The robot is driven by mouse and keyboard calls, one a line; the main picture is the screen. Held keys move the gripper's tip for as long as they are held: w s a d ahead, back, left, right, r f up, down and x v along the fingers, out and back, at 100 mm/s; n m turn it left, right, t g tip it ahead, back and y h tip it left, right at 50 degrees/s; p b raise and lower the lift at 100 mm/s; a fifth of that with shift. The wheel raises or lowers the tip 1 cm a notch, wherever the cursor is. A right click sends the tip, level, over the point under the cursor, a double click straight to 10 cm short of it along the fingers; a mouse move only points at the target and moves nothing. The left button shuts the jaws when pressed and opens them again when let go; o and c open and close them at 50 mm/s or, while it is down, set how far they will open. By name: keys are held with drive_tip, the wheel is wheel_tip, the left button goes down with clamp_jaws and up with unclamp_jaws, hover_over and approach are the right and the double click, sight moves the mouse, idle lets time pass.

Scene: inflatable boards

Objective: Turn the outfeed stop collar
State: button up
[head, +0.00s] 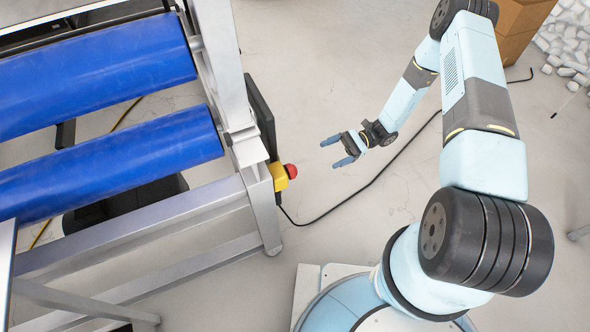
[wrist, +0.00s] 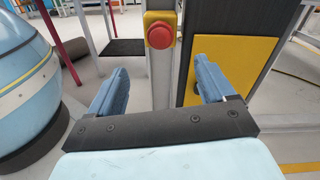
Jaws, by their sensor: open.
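A red mushroom-shaped stop button (head: 291,171) sits on a small yellow box (head: 278,178) fixed to the end post of the roller conveyor frame. In the wrist view the red button (wrist: 161,36) faces me, above and between my fingers, on its yellow box (wrist: 149,17). My gripper (head: 333,152) is open and empty, with blue fingers pointing toward the button. It is to the right of the button in the head view, with a clear gap between them. The fingertips (wrist: 161,72) touch nothing.
Blue rollers (head: 110,150) lie in the grey metal frame (head: 140,232) at left. A dark panel (head: 260,110) stands behind the yellow box. A black cable (head: 375,178) runs over the floor. A cardboard box (head: 518,25) stands at upper right. Floor around the gripper is otherwise clear.

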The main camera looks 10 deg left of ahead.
sight(296, 170)
drive_tip(key=x, duration=1.4)
drive_tip(key=shift+s+a+f, duration=0.1)
drive_tip(key=shift+a+f, duration=0.15)
drive_tip(key=shift+f, duration=0.2)
drive_tip(key=shift+c, duration=0.4)
